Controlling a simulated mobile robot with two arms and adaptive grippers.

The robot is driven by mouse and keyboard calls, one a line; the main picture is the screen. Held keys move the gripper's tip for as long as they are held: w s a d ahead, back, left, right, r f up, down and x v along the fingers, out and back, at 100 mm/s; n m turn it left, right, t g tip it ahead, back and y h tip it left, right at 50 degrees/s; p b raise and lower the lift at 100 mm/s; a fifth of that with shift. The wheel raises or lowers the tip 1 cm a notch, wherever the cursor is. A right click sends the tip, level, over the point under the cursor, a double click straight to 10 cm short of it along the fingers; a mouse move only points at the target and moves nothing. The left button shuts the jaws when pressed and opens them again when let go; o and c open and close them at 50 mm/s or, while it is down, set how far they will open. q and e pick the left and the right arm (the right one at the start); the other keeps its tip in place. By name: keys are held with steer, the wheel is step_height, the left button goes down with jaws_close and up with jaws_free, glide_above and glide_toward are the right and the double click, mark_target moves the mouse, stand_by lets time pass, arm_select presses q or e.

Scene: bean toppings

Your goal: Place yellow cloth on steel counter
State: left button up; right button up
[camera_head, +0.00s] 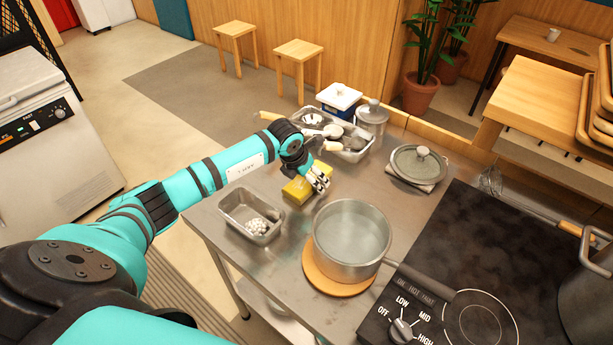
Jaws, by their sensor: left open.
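The gripper is open. It covers part of the cloth, and I cannot tell whether the fingers touch it. My right gripper does not show.
A steel pot (350,262) with liquid stands on a round wooden board (325,280). A small tray (236,220) holds white balls. A utensil tray (352,157), a lidded pot (418,165) and a black cooktop (470,270) surround the counter's free middle.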

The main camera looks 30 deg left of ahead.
arm_select(q)
steer(key=shift+r, duration=0.15)
steer(key=shift+r, duration=0.2)
steer(key=b+v, duration=0.2)
steer(key=v, duration=0.9)
steer(key=shift+s+r+b, duration=0.15)
steer(key=shift+r+b, duration=0.2)
